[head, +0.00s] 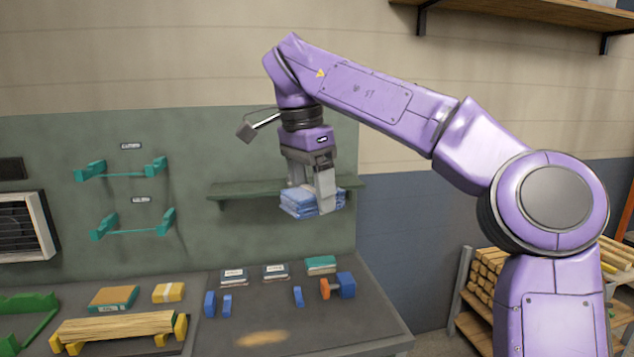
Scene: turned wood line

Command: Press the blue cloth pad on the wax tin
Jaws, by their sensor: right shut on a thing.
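The folded blue cloth pad (298,204) is in my right gripper (325,205), in the upper middle of the head view. The gripper points down and is shut on the pad, with a grey finger covering part of it. The pad is well above the workbench (340,320) and overlaps the wall shelf (235,190) in the picture; I cannot tell whether it touches the shelf. I cannot pick out the wax tin for certain in this view. My left gripper is not in view.
Two small labelled boxes (233,276) and a teal block (320,264) line the bench's back edge. Blue blocks and an orange-and-blue clamp-like piece (338,287) stand before them. A wooden bar (115,328) lies on yellow supports at left. The bench's front right is clear.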

